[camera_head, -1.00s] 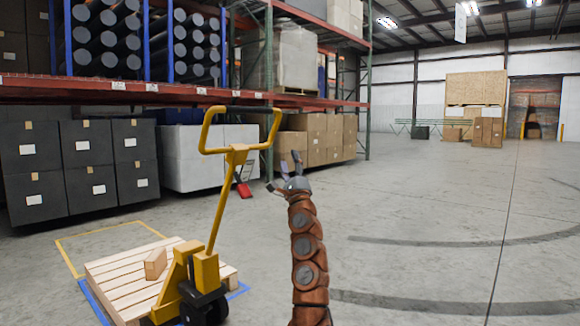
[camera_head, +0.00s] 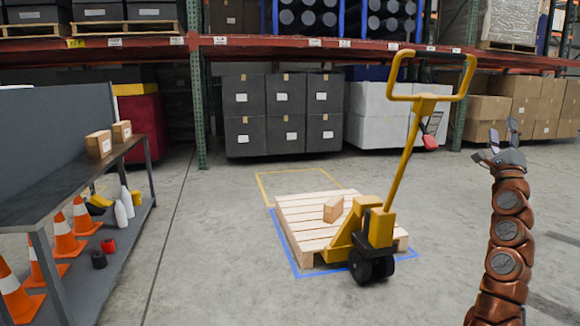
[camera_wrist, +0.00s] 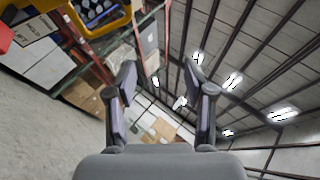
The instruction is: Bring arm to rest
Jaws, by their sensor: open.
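My gripper (camera_head: 503,142) is at the right of the head view, at the top of my raised brown arm. Its fingers are apart and empty, pointing up. In the wrist view the two fingers (camera_wrist: 163,100) stand apart with nothing between them. Behind them that view shows boxes, racking and the ceiling, tilted. No object touches the gripper in either view.
A yellow pallet jack (camera_head: 375,225) stands at a wooden pallet (camera_head: 300,215) bearing a small carton (camera_head: 333,208). A dark bench (camera_head: 60,185) with cartons, cones and bottles is at left. Racking (camera_head: 250,45) spans the back. Floor between bench and pallet is clear.

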